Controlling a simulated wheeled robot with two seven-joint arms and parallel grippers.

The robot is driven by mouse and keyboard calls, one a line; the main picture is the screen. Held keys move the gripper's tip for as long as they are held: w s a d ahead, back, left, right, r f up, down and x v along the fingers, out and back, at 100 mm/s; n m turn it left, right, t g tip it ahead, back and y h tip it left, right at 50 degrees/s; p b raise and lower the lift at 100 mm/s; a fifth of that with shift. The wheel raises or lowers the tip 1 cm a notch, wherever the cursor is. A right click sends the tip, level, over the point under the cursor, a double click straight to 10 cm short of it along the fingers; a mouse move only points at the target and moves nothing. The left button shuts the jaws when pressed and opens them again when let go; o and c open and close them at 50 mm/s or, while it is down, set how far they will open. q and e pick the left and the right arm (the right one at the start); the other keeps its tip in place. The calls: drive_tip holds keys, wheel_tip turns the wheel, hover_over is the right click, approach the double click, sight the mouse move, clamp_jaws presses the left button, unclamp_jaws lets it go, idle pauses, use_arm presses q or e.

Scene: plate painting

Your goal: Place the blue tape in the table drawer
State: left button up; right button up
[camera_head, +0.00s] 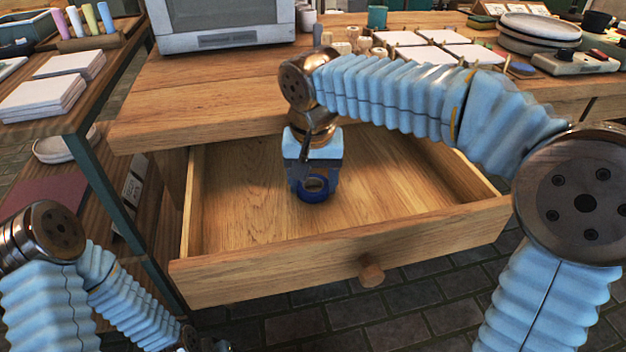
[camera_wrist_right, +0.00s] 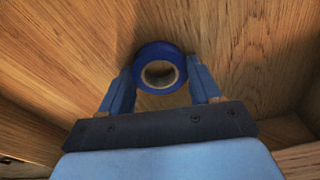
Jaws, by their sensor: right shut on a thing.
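The table drawer (camera_head: 340,262) is pulled open below the tabletop, with a round wooden knob on its front. The blue tape (camera_head: 316,194) is a dark blue roll with a pale core, inside the drawer's outline. My right gripper (camera_head: 313,190) reaches down into the drawer and is shut on the tape. In the right wrist view the tape (camera_wrist_right: 160,70) sits between the two blue fingertips, with wood behind it. I cannot tell whether the tape touches the drawer floor. My left arm is at the lower left; its gripper is mostly cut off at the bottom edge, its jaws unclear.
The wooden tabletop (camera_head: 210,90) overhangs the drawer's back. A grey oven-like box (camera_head: 225,25), white tiles (camera_head: 415,54) and stacked plates (camera_head: 537,30) stand on it. A side shelf with stacked tiles (camera_head: 55,85) is at left. The drawer around the tape looks empty.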

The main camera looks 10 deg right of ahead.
drive_tip(key=shift+f, duration=0.15)
drive_tip(key=o, duration=1)
drive_tip(key=shift+r, duration=0.3)
drive_tip(key=r+p, duration=0.1)
drive_tip(key=r, duration=0.3)
drive_tip(key=s+r+p, duration=0.1)
drive_tip(key=r, duration=0.3)
drive_tip(key=r+p, duration=0.1)
drive_tip(key=r, duration=0.2)
drive_tip(key=shift+s+a+r, duration=0.15)
drive_tip(key=shift+s+r, duration=0.05)
drive_tip(key=shift+r, duration=0.2)
